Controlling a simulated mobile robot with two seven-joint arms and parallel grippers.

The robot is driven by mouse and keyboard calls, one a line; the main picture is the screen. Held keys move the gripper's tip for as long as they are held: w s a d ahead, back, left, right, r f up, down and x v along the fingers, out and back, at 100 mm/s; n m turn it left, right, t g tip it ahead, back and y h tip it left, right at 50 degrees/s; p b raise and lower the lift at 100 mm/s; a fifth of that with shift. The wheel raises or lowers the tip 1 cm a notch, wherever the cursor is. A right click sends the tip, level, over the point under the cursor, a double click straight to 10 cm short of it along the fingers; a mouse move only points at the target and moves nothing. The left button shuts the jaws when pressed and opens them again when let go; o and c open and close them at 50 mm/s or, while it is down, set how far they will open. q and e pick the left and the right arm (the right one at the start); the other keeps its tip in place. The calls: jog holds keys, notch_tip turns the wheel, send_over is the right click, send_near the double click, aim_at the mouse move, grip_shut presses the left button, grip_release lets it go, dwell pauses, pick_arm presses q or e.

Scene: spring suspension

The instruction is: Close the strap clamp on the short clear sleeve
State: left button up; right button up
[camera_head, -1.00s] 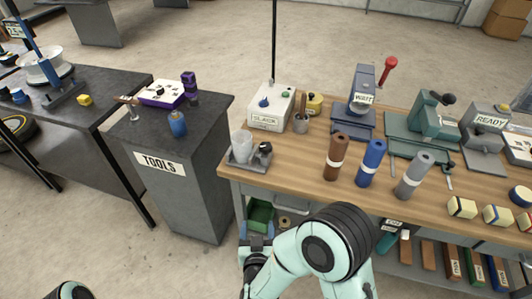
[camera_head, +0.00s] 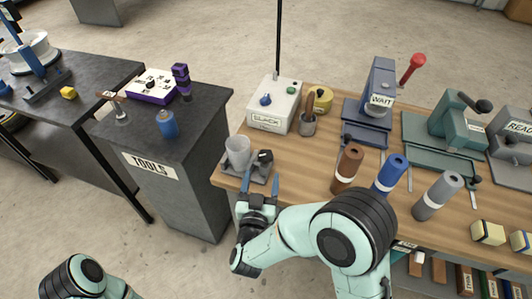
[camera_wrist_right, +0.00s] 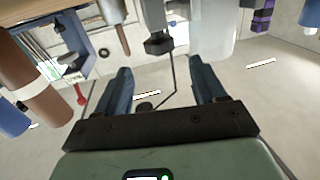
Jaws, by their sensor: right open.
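The short clear sleeve (camera_head: 237,152) stands upright on a small grey base (camera_head: 230,178) at the bench's left front corner. It shows pale in the right wrist view (camera_wrist_right: 213,35). A dark-headed part (camera_head: 264,157), which looks like the strap clamp, is just right of the sleeve; its dark block also shows in the wrist view (camera_wrist_right: 158,44). I cannot tell its strap's state. My right gripper (camera_head: 258,188) is at the front edge of the base, below the dark part. Its fingers (camera_wrist_right: 163,82) are open and empty, apart from both objects. My left gripper is out of view.
Brown (camera_head: 348,168), blue (camera_head: 390,174) and grey (camera_head: 436,196) cylinders stand to the right.

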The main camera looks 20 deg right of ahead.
aim_at(264, 161)
jog(key=x, duration=0.9)
jog(key=shift+w, duration=0.1)
jog(key=c, duration=0.9)
jog(key=shift+m+g+h, duration=0.3)
jog(key=shift+m+h, duration=0.1)
jog(key=shift+h, duration=0.2)
jog(key=o, duration=0.9)
